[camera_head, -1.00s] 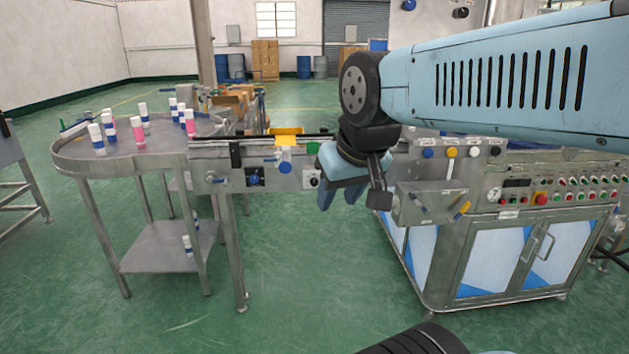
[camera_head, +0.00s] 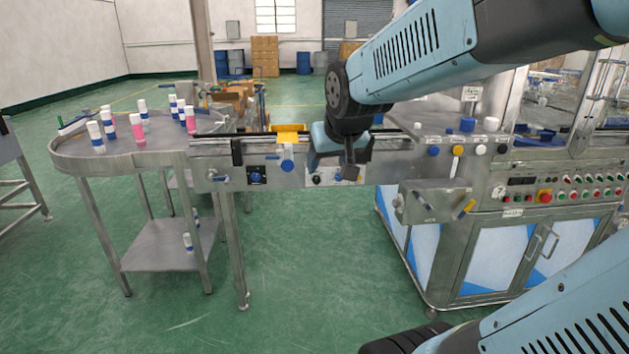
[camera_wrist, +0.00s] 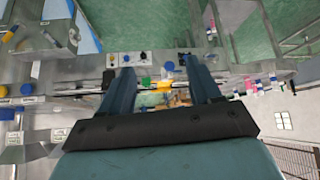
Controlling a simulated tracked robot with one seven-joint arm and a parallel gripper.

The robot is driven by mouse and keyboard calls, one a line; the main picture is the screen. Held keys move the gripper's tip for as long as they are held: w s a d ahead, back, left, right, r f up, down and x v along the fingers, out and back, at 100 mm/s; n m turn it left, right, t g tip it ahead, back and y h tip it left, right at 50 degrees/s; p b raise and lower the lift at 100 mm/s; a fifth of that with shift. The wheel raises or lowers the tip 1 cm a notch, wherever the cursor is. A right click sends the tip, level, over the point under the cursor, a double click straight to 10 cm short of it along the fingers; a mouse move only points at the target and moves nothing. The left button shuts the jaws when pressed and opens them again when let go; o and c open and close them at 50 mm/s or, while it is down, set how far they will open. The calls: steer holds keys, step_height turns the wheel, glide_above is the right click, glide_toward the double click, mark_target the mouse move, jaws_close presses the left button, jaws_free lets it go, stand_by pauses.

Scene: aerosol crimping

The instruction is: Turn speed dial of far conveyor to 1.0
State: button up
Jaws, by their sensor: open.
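A steel conveyor (camera_head: 215,158) runs between the round table and the machine. Its front face carries a dark panel with a blue dial (camera_head: 256,175), a blue knob (camera_head: 287,165) and a black dial (camera_head: 316,180) on a pale plate. In the wrist view the black dial (camera_wrist: 143,56) and the dark panel (camera_wrist: 186,55) lie beyond the fingertips. I cannot read any scale or tell which dial sets the speed. My gripper (camera_wrist: 162,72) is open and empty, its two fingers spread wide. In the head view my gripper (camera_head: 330,160) hangs before the conveyor's right part, touching no dial that I can see.
A round steel table (camera_head: 110,158) with several capped bottles stands at the left. The machine cabinet (camera_head: 500,255) with buttons and valves stands at the right. A small steel box (camera_head: 435,203) with blue and yellow handles juts out. The floor in front is clear.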

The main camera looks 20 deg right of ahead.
mark_target(339, 178)
steer(key=w+d+f+m+t, duration=0.1)
steer(key=w+d+f+t, duration=0.2)
steer(key=w, duration=0.6)
steer(key=w+d+f+h, duration=0.1)
steer(key=w+d+f, duration=0.3)
steer(key=w, duration=0.4)
steer(key=w+d+f+m+t, duration=0.1)
steer(key=w+d+f+t, duration=0.2)
steer(key=w, duration=0.6)
steer(key=w+d+f+m+t+h, duration=0.1)
steer(key=w+d+f, duration=0.1)
steer(key=d+f, duration=0.35)
steer(key=w+d+f+m+t+h, duration=0.1)
steer(key=w+d+f+m+t, duration=0.15)
steer(key=f, duration=0.65)
steer(key=w+d+f+h, duration=0.1)
steer(key=w+d+f, duration=0.25)
steer(key=f, duration=0.35)
steer(key=x, duration=0.9)
steer(key=d+x, duration=0.1)
steer(key=x, duration=0.3)
steer(key=shift+d+r, duration=0.15)
steer(key=shift+r, duration=0.15)
steer(key=shift+c, duration=0.4)
steer(key=c, duration=1)
steer(key=shift+o, duration=0.2)
